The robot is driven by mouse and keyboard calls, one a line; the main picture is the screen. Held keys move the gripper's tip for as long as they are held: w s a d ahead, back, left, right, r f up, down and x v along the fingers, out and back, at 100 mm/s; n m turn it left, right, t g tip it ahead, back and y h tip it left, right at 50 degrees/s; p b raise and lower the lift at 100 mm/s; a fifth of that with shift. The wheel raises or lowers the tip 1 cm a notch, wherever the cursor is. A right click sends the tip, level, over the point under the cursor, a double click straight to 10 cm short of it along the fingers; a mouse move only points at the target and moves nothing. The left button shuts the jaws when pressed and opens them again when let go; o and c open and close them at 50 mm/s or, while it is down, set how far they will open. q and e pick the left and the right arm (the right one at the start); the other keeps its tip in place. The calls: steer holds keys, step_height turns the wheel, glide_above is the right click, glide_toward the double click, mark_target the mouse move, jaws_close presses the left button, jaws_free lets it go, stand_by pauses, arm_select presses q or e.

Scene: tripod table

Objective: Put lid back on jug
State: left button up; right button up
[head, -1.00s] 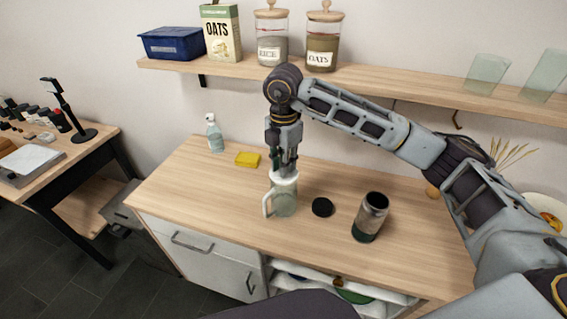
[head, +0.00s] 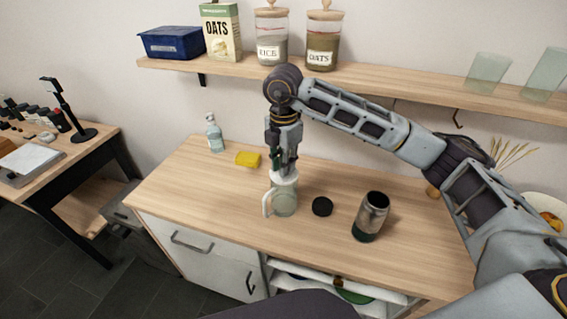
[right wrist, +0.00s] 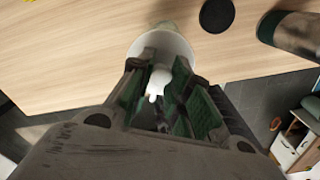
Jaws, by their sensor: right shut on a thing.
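The jug (head: 284,204) is clear and greenish with a white handle on its left side, and stands upright on the wooden counter. The white lid (head: 284,180) is at the jug's mouth; I cannot tell whether it sits fully down. My right gripper (head: 284,170) points straight down over the jug, shut on the lid. In the right wrist view the lid (right wrist: 172,44) shows as a white disc, its knob between my right gripper's fingers (right wrist: 162,90). The jug's body is mostly hidden beneath it there. My left gripper is not in view.
A round black cap (head: 322,206) and an open steel and green canister (head: 370,217) stand right of the jug on the counter (head: 215,215). A yellow sponge (head: 247,159) and a clear bottle (head: 214,134) are behind left. A shelf (head: 400,86) runs above.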

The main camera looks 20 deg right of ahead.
stand_by(0.8)
steer(key=o, duration=1.4)
steer(key=shift+r, duration=0.1)
